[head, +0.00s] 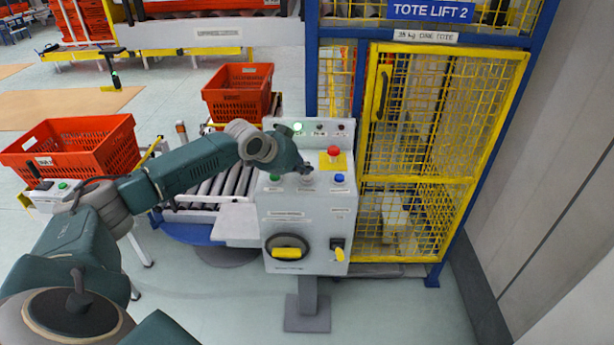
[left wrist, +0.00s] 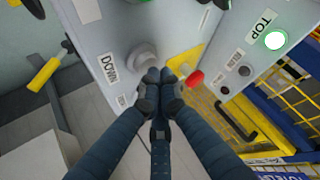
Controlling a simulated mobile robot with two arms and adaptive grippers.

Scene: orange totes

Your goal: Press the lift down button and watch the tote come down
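The grey control box (head: 290,215) stands on a post in front of the lift. The grey round button (left wrist: 142,56) beside the DOWN label (left wrist: 108,68) shows in the left wrist view. My left gripper (left wrist: 160,76) has its fingertips together, with nothing between them, close beside this button; I cannot tell whether they touch it. In the head view the left gripper (head: 303,172) covers part of the box's middle button row. The TOP lamp (left wrist: 275,40) is lit green. The lift cage (head: 420,150) has a shut yellow mesh door; I see no tote inside. My right gripper is not in view.
A red emergency button (head: 333,151) on a yellow plate is close to the left gripper. A green button (head: 273,178) and a blue button (head: 339,178) flank the middle. Orange totes (head: 237,92) and (head: 70,148) stand left of the box, near a roller conveyor (head: 215,185).

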